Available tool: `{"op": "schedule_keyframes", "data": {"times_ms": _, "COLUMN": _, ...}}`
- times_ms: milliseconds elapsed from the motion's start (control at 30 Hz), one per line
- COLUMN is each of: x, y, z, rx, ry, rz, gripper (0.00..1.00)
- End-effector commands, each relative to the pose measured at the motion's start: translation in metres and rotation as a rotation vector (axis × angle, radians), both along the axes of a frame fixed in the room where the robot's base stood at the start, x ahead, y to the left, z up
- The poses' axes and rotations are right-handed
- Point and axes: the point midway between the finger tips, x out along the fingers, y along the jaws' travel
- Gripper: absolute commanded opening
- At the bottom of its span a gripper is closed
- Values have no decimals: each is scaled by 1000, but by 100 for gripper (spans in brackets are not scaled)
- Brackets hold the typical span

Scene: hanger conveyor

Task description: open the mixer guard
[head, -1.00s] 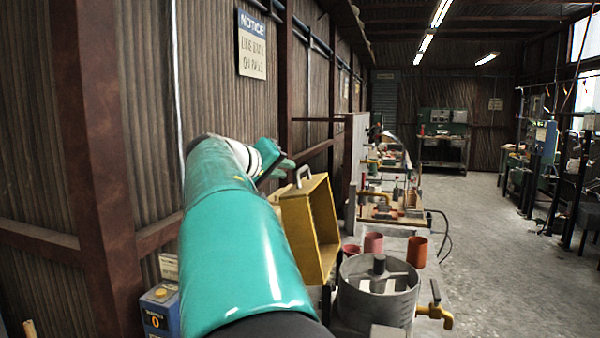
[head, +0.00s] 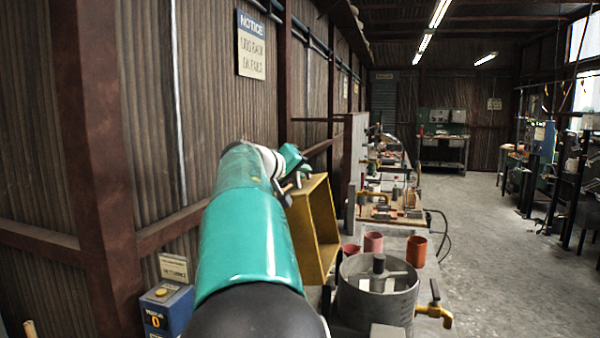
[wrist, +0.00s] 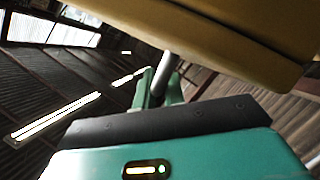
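The mixer guard (head: 322,225) is a yellow box-like cover. In the head view it stands tipped up on edge at the left of the grey round mixer drum (head: 375,303), whose top is uncovered. The guard also fills the top right of the wrist view (wrist: 225,35). My gripper (head: 296,170) is at the guard's upper left edge, by its pale handle (head: 288,187). In the wrist view my green fingers (wrist: 160,88) lie on either side of the grey handle bar (wrist: 167,68). I cannot tell whether they clamp it.
Reddish cups (head: 416,250) stand behind the drum, and a yellow-handled valve (head: 436,313) sticks out at its right. A blue control box (head: 166,310) is at lower left by the corrugated wall (head: 150,110). The floor (head: 500,260) on the right is open.

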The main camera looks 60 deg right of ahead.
Motion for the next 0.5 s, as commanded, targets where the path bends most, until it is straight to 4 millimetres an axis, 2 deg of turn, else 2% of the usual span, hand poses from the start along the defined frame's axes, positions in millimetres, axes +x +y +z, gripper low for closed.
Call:
{"op": "schedule_keyframes", "data": {"times_ms": 167, "x": -7, "y": -1, "z": 2, "rx": 4, "ry": -23, "rz": -1, "gripper": 0}}
{"op": "schedule_keyframes", "data": {"times_ms": 500, "x": -75, "y": -12, "z": 14, "rx": 41, "ry": -238, "rz": -3, "gripper": 0}}
